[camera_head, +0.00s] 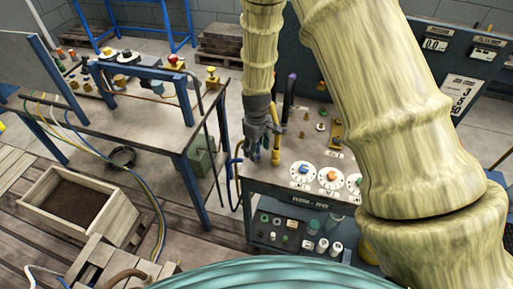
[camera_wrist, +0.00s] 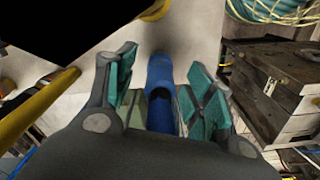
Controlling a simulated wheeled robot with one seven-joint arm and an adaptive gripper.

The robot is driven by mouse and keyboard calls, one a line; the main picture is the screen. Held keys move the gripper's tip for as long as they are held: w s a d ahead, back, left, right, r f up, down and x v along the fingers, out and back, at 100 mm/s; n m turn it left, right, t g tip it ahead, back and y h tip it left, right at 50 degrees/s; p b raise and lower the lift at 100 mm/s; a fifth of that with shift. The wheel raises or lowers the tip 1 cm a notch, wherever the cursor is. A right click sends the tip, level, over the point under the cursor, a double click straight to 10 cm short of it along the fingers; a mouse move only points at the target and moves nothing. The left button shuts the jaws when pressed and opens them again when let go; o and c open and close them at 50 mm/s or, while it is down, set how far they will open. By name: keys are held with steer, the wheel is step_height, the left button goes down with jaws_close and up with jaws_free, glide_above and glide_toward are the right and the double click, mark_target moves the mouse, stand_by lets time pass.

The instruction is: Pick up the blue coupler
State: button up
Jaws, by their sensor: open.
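The blue coupler (camera_wrist: 161,72) shows in the wrist view as a short blue tube with a dark opening in its side. It lies between the two teal-padded fingers of my gripper (camera_wrist: 163,92), which are spread apart with a gap on each side of it. In the head view my gripper (camera_head: 264,148) points down over the left part of the grey bench (camera_head: 262,178). There the fingers largely hide the coupler, and I cannot make it out clearly.
A yellow upright (camera_head: 275,120) and a dark rod with a purple top (camera_head: 290,85) stand close beside my gripper. White dials (camera_head: 303,174) are on the bench to the right. A blue-legged table (camera_head: 150,120) is at left. A wooden box (camera_head: 75,205) is on the floor.

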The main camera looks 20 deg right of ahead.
steer(key=shift+f, duration=0.75)
steer(key=shift+c, duration=0.2)
jaws_close()
steer(key=shift+r, duration=0.15)
steer(key=shift+r+b, duration=1)
steer(key=shift+r, duration=0.6)
steer(key=s+a+r+b, duration=0.1)
steer(key=s+b, duration=0.3)
steer(key=s, duration=1.2)
steer(key=shift+r+b, duration=0.3)
steer(key=shift+b, duration=0.1)
